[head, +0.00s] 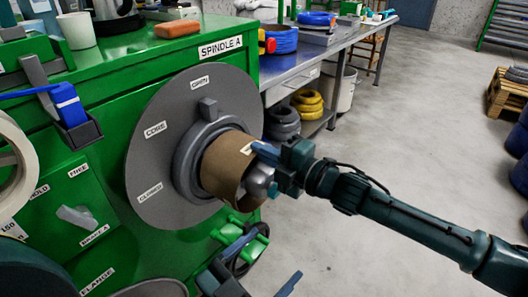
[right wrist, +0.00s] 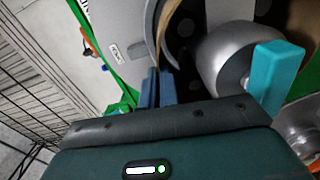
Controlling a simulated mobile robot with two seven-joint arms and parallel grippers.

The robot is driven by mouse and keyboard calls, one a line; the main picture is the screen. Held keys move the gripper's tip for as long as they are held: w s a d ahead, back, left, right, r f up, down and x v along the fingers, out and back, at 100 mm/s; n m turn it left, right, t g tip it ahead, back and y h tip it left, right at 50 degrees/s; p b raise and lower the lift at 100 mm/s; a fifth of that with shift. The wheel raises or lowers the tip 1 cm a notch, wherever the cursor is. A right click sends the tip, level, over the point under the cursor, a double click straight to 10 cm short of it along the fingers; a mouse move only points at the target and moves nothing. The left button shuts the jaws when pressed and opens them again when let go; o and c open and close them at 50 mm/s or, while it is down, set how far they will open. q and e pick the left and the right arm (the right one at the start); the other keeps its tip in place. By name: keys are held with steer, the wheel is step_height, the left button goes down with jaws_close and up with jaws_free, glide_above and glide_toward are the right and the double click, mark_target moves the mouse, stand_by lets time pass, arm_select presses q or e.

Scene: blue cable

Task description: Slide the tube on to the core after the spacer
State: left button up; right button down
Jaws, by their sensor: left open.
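The brown cardboard tube (head: 228,165) sits around the core of spindle A, in front of the round grey disc (head: 165,128). A thick grey ring (head: 186,165), which may be the spacer, lies behind the tube. The rounded silver core end (head: 259,180) shows inside the tube's open mouth; it is large in the right wrist view (right wrist: 222,62). My right gripper (head: 264,152) is at the tube's near rim. In the right wrist view its blue fingers (right wrist: 158,88) are closed together on the thin tube wall. My left gripper (head: 252,278) is open and empty below the tube.
The green machine (head: 112,82) fills the left, with a grey lever (head: 76,217) and a blue-handled piece (head: 68,108) on its front. Green fittings (head: 256,236) stand below the spindle near my left gripper. A workbench (head: 290,75) runs behind.

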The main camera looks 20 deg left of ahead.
steer(key=shift+x, duration=1.05)
stand_by(1.2)
steer(key=shift+s+f+b, duration=0.2)
steer(key=shift+f+b, duration=0.25)
steer(key=shift+f, duration=0.1)
stand_by(0.4)
steer(key=c, duration=1.9)
jaws_free()
steer(key=shift+a, duration=0.2)
steer(key=o, duration=0.8)
steer(key=shift+w+d, duration=0.1)
steer(key=shift+d, duration=0.1)
steer(key=shift+d+f, duration=0.1)
steer(key=shift+f, duration=0.4)
steer(key=c, duration=0.3)
steer(key=shift+d+p, duration=0.75)
